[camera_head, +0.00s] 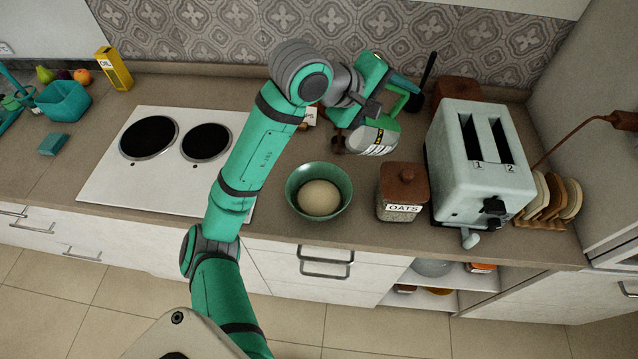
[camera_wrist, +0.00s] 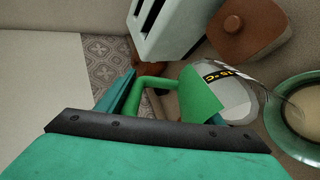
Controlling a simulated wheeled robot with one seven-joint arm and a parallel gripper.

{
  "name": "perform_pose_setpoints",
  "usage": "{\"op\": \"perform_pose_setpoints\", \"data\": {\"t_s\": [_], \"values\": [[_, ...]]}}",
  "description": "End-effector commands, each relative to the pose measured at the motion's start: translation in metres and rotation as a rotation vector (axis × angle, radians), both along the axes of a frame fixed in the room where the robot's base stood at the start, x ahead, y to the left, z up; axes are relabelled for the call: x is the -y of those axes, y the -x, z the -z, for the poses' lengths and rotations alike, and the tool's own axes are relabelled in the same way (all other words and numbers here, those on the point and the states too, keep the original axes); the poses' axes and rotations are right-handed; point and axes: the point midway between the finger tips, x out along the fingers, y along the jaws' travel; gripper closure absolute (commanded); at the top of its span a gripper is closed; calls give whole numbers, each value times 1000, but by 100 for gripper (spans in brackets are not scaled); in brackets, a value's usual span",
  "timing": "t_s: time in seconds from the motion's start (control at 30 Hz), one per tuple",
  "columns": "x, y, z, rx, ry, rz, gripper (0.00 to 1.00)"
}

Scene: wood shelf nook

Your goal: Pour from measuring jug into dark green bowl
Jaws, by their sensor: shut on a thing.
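The dark green bowl (camera_head: 291,186) stands on the counter and holds a pale beige content; its left part also shows at the right of the wrist view (camera_wrist: 277,126). The measuring jug (camera_head: 371,139), clear with a green handle and dark markings, is tilted in the air above and behind the bowl, its mouth towards the lower left. In the wrist view the jug (camera_wrist: 228,98) has its rim near the bowl's edge. My gripper (camera_head: 402,97) is shut on the jug's green handle. The jug's contents are hard to make out.
An oats jar (camera_head: 402,190) stands close right of the bowl, with a pale toaster (camera_head: 478,165) beyond it and a toast rack (camera_head: 551,197) at far right. A white hob (camera_head: 108,177) lies left. A yellow oil box (camera_head: 114,69) and a teal basket (camera_head: 64,101) stand farther left.

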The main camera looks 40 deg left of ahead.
Motion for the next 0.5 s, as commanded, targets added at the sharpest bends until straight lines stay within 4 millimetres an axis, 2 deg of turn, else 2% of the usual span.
{"op": "perform_pose_setpoints", "data": {"t_s": [0.5], "values": [[-2, 5, -3, 74, 32, -1, 82]]}}
